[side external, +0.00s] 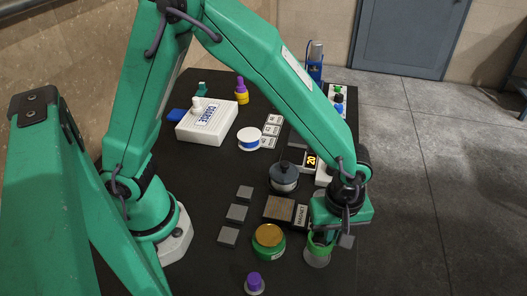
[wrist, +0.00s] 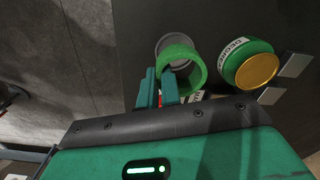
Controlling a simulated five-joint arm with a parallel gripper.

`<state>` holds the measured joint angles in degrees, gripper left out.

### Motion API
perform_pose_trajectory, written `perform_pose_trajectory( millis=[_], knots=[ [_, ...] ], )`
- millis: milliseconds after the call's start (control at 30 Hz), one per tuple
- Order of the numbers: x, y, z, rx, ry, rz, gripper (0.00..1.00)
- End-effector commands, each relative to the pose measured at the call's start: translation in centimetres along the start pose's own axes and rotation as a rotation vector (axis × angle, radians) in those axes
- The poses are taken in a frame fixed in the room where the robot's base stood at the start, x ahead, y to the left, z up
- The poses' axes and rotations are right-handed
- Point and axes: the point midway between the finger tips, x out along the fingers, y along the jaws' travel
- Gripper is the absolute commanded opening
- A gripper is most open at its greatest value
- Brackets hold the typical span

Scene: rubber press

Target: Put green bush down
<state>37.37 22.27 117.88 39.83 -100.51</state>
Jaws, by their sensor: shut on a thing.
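The green bush is a short green ring (wrist: 200,72); it also shows at the right of the bench in the side view (side external: 321,238). My gripper (wrist: 160,82) is shut on one side of the ring's wall; in the side view my gripper (side external: 322,229) points down at it. A grey round piece (wrist: 176,42) lies behind or under the ring in the wrist view. In the side view a pale grey round piece (side external: 316,259) shows just below the bush. I cannot tell whether the bush touches it.
A green tin with a gold lid (side external: 268,238) stands close to the left of the bush. A purple-topped piece (side external: 254,283) is at the front. Several dark square blocks (side external: 236,213) and a grey-lidded pot (side external: 284,177) stand farther left and back. The dark bench (side external: 200,270) is bare at front left.

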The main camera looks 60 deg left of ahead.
Motion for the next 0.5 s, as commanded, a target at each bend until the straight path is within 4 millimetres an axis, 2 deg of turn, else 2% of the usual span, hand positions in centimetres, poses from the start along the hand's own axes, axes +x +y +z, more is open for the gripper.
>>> perform_pose_trajectory(
  millis=[233, 500],
  knots=[
    [2.8, -0.1, 0.0, 0.0, 0.001, -0.003, 0.0],
    [3.4, 0.0, 0.0, 0.0, 0.0, 0.0, 0.0]
  ],
)
